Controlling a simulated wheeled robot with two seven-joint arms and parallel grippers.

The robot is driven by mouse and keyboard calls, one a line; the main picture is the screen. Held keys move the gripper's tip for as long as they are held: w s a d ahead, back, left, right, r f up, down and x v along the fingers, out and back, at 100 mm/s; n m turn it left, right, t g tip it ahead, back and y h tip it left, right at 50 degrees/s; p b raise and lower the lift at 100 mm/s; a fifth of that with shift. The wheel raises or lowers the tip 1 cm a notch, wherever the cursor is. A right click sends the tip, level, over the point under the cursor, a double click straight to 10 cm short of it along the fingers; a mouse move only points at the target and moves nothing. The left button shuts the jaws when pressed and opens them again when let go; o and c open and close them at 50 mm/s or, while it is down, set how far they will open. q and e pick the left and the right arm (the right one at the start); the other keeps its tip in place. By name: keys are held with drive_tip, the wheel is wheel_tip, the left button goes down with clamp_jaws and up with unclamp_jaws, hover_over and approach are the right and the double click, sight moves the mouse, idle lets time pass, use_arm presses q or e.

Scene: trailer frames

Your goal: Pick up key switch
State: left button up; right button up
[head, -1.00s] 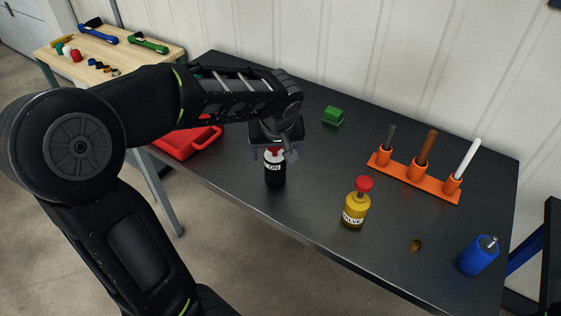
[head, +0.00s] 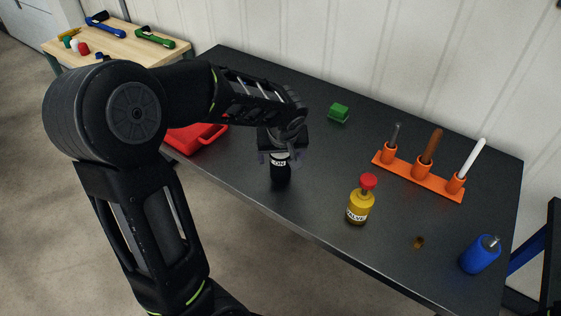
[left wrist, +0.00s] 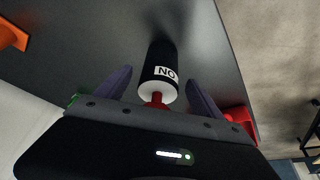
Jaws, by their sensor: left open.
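The key switch (head: 281,174) is a black upright cylinder with a white "ON" label, standing on the dark table. In the left wrist view the key switch (left wrist: 160,66) shows its pale end and a red top part, between the two fingers. My left gripper (head: 278,158) is over its upper end and hides its red top in the head view. In the left wrist view the left gripper (left wrist: 160,88) is open, with a finger on each side of the switch and visible gaps. My right gripper is not in view.
A yellow valve bottle (head: 360,204) with a red knob stands right of the switch. An orange rack (head: 418,177), a green block (head: 339,112), a blue cylinder (head: 480,254) and a red bin (head: 195,138) are also on the dark table (head: 325,205).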

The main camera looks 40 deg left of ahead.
use_arm(q)
drive_tip(key=shift+x, duration=1.5)
drive_tip(key=shift+d, duration=0.1)
drive_tip(key=c, duration=1.6)
drive_tip(key=shift+r, duration=0.15)
wheel_tip(320, 180, up, 10)
drive_tip(key=shift+f+b, duration=0.1)
drive_tip(key=shift+b, duration=0.3)
